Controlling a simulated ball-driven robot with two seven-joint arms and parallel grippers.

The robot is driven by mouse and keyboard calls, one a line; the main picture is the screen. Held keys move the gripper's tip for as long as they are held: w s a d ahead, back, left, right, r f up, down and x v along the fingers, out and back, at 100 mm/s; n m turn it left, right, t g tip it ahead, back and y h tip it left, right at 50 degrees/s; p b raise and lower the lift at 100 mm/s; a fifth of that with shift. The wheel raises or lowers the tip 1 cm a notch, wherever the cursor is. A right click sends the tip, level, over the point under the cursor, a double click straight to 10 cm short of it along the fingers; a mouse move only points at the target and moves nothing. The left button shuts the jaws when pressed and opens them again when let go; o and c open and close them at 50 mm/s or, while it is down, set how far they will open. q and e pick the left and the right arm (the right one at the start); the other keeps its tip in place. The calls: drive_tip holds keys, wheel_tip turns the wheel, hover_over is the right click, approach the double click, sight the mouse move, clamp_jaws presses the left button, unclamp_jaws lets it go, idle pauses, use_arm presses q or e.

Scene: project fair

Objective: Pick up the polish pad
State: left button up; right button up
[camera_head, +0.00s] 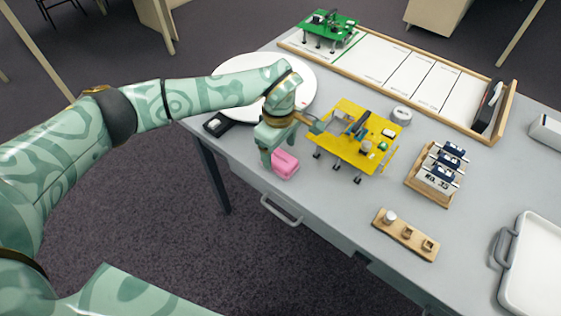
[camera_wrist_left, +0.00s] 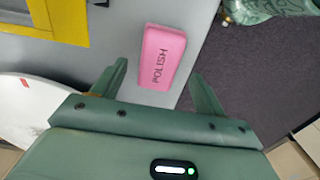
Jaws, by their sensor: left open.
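The polish pad (camera_head: 284,165) is a pink block lying on the grey table near its front edge. In the left wrist view the pad (camera_wrist_left: 162,57) shows the word POLISH on its top face. My left gripper (camera_head: 287,150) is above and beside the pad, with its fingers pointing toward it. In the left wrist view the left gripper (camera_wrist_left: 160,82) is open, with one finger on each side of the pad's near end. No contact can be made out. My right gripper is not in view.
A yellow board on legs (camera_head: 352,138) stands just right of the pad. A white round plate (camera_head: 303,76) lies behind my left wrist, with a small black box (camera_head: 217,125) at its front. A wooden holder (camera_head: 405,234) and a white tray (camera_head: 537,270) are farther right.

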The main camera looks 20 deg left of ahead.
sight(280, 161)
use_arm(q)
wheel_tip(280, 161, down, 3)
drive_tip(key=shift+r, duration=0.15)
drive_tip(key=shift+r, duration=0.1)
drive_tip(key=c, duration=1.1)
drive_tip(key=shift+r, duration=0.1)
